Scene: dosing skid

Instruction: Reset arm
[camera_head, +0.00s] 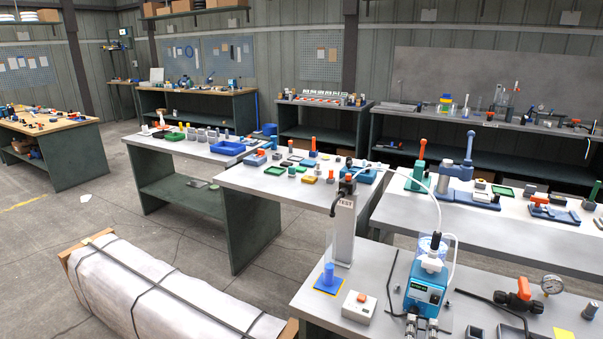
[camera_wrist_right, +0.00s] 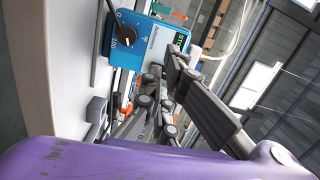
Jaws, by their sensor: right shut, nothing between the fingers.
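My right gripper (camera_wrist_right: 163,100) shows in the right wrist view, with its dark grey jointed fingers closed and nothing seen between them. The blue dosing pump (camera_wrist_right: 138,48) with a black knob and green display is just beyond the fingers; I cannot tell whether they touch it. In the head view the pump (camera_head: 424,288) stands on the near grey bench. Small grey metal parts (camera_head: 422,326) at its lower front look like my right gripper's fingers, cut by the bottom edge. My left gripper does not show.
A clear hose arches above the pump. A wrapped long bundle (camera_head: 165,290) lies at left.

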